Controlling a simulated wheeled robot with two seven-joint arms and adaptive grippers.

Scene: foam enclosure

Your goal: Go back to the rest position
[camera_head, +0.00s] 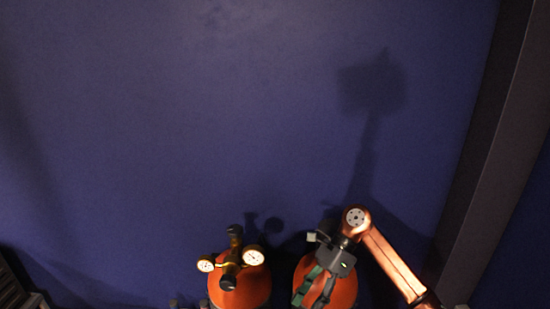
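My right gripper (312,293) comes in on a copper-coloured arm from the lower right. It points down in front of the right orange cylinder (346,288). Its two fingers are spread, with orange showing between them, and I see nothing held. The gripper covers much of that cylinder's top, so its valve is hidden, and I cannot tell whether they touch. My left gripper is not in view.
A second orange cylinder (240,290) stands to the left, with a brass valve and two white dials. Behind is a plain blue wall (220,120). A dark post (490,150) slants along the right. A dark slatted object (12,285) is at lower left.

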